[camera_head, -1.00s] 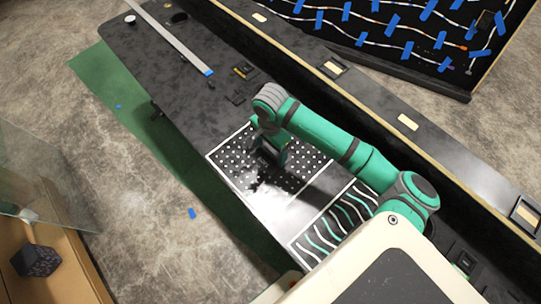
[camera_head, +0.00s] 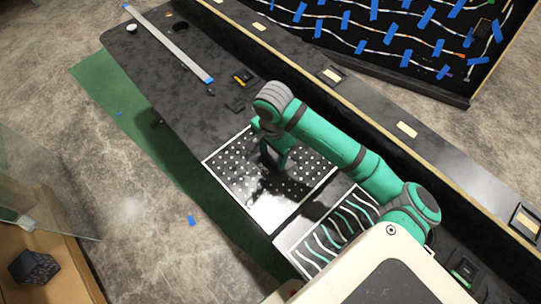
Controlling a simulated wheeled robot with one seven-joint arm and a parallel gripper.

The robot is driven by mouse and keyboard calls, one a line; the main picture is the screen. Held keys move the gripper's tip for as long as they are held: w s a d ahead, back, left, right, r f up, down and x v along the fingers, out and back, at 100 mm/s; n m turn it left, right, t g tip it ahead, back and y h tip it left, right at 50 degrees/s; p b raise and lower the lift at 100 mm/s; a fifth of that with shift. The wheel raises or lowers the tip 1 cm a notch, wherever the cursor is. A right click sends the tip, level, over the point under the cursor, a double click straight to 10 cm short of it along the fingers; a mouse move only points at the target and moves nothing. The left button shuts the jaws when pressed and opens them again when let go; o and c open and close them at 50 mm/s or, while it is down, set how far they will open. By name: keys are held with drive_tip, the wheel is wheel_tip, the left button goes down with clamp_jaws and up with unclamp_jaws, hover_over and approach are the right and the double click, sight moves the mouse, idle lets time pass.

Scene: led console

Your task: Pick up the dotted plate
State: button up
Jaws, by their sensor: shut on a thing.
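The dotted plate (camera_head: 225,165) is a black panel with rows of white dots, a white border and a glossy, blank lower part. It is in the middle of the head view, over the dark console top. My gripper (camera_head: 272,168) points down onto its dotted area and is shut on it. The fingertips and the exact grip point are partly hidden by my wrist and dark shadow. The plate's lower right edge stands apart from the neighbouring panel with wavy white and green lines (camera_head: 318,245). I cannot tell how high the plate is above the console.
The long dark console top (camera_head: 150,70) carries a metal strip (camera_head: 172,48) and small dark parts with a yellow piece (camera_head: 240,80) beyond the plate. A raised ledge (camera_head: 400,130) runs along the right. A board with blue tape (camera_head: 400,35) stands behind it.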

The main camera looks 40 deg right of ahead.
sight(275, 170)
drive_tip(key=s+r, duration=0.1)
drive_tip(key=r, duration=0.1)
drive_tip(key=s+a+r, duration=0.1)
drive_tip(key=shift+s+r, duration=0.35)
drive_tip(key=s+a+r, duration=0.3)
drive_tip(key=s, duration=0.5)
drive_tip(key=shift+a+r, duration=0.25)
drive_tip(key=shift+r, duration=0.15)
drive_tip(key=shift+s+d, duration=0.1)
